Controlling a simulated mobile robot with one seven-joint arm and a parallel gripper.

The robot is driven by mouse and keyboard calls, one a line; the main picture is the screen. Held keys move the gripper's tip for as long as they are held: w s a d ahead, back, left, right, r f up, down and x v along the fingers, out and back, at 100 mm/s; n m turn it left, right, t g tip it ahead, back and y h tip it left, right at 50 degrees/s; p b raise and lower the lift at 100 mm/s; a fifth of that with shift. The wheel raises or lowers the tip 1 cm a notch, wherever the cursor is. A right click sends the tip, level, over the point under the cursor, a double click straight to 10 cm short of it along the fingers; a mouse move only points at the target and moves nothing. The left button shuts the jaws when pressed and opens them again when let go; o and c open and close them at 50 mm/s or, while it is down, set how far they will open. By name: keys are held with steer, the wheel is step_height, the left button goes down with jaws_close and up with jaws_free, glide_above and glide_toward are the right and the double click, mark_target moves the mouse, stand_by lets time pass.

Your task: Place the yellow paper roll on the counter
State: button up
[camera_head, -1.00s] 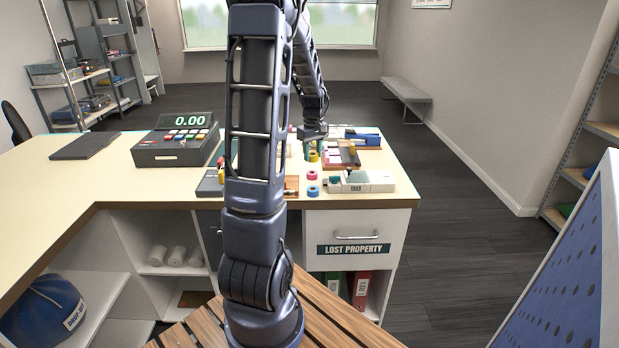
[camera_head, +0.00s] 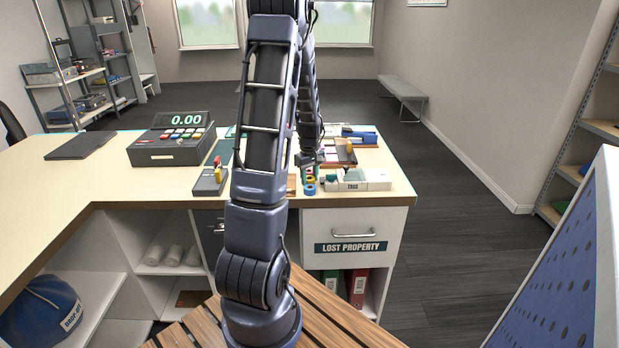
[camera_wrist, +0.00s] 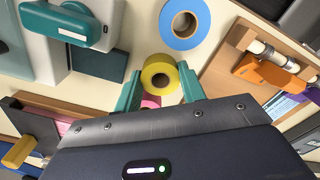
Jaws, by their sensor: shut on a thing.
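The yellow paper roll (camera_wrist: 160,76) is between the two teal fingertips of my gripper (camera_wrist: 161,86) in the wrist view, and the fingers are shut on it. In the head view my gripper (camera_head: 308,168) is low over the front part of the counter (camera_head: 125,190), and the yellow roll (camera_head: 310,180) shows small there. I cannot tell whether it touches the counter top. A blue roll (camera_wrist: 185,24) lies flat on the counter, just apart from the yellow one. A pink roll (camera_wrist: 150,102) is partly hidden behind the yellow roll and my gripper.
A white block-shaped box (camera_head: 375,180) stands right of the rolls. A wooden tray (camera_wrist: 235,62) with an orange piece lies near the rolls. A cash register (camera_head: 172,145) and dark flat pad (camera_head: 80,146) are at left.

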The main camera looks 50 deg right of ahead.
steer(key=shift+f, duration=0.1)
steer(key=o, duration=0.7)
